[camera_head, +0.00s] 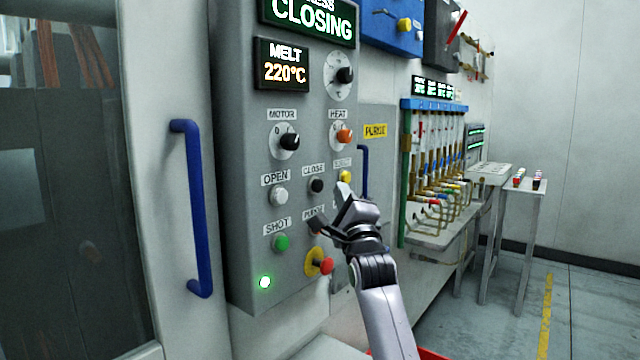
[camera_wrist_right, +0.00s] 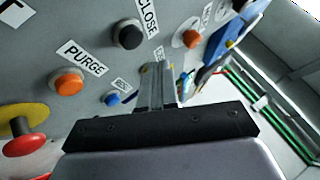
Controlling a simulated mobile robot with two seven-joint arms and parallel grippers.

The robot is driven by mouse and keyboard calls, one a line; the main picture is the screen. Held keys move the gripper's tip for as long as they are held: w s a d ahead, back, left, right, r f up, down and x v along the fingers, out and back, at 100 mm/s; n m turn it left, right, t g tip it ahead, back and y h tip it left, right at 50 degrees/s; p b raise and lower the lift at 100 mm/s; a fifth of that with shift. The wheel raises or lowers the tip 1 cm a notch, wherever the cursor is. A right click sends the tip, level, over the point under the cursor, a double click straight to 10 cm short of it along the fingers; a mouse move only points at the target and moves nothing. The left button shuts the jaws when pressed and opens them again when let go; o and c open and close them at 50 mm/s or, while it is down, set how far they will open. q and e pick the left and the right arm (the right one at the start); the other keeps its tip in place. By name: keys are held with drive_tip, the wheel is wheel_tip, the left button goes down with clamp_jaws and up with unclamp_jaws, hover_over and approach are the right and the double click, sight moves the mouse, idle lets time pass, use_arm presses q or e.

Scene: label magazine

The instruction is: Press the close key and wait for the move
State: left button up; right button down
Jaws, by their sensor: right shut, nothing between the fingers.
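The close key (camera_head: 316,185) is a black round button under a "CLOSE" label on the grey control panel (camera_head: 235,130). It also shows at the top of the right wrist view (camera_wrist_right: 128,34), uncovered. My right gripper (camera_head: 344,190) is shut and empty. Its fingertips are right of the close key, just below the yellow button (camera_head: 345,176); I cannot tell whether they touch the panel. In the right wrist view the shut fingers (camera_wrist_right: 157,80) are clear of the close key. My left gripper is out of view.
An open key (camera_head: 279,196), green shot key (camera_head: 281,242) and red stop knob (camera_head: 326,267) are nearby. The purge key (camera_wrist_right: 68,82) is orange. A blue handle (camera_head: 195,210) juts out at left; piping (camera_head: 440,160) stands at right. Open floor lies front right.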

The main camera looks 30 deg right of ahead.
drive_tip(key=s, duration=0.1)
drive_tip(key=s+d+p, duration=0.1)
drive_tip(key=shift+s+d, duration=0.1)
drive_tip(key=shift+s, duration=0.3)
idle(0.6)
drive_tip(key=s+a+f+n+g+y+p, duration=0.1)
drive_tip(key=s+a+f+n+g+y, duration=0.15)
drive_tip(key=f+n, duration=0.45)
drive_tip(key=s+a+f+n+g+y+p, duration=0.1)
drive_tip(key=s+a+f+n+y, duration=0.2)
drive_tip(key=f, duration=0.8)
drive_tip(key=s+a+f+n+g+y, duration=0.1)
drive_tip(key=s+a+f+n+g, duration=0.25)
drive_tip(key=f, duration=0.65)
drive_tip(key=s+a+f+n+g+y, duration=0.1)
drive_tip(key=s+a+f+n, duration=0.2)
drive_tip(key=s, duration=0.4)
drive_tip(key=s+a+f+n+g+y+p, duration=0.1)
drive_tip(key=s+a+f+n+g, duration=0.1)
drive_tip(key=s+a+f+n, duration=0.2)
drive_tip(key=s+a+f+n+g+y+p, duration=0.1)
drive_tip(key=s+a+f+n, duration=0.2)
drive_tip(key=s+f+n, duration=0.4)
drive_tip(key=s+f, duration=0.2)
drive_tip(key=s, duration=0.2)
drive_tip(key=shift+s+a+f, duration=0.15)
drive_tip(key=shift+s+f, duration=0.05)
drive_tip(key=shift+s, duration=0.2)
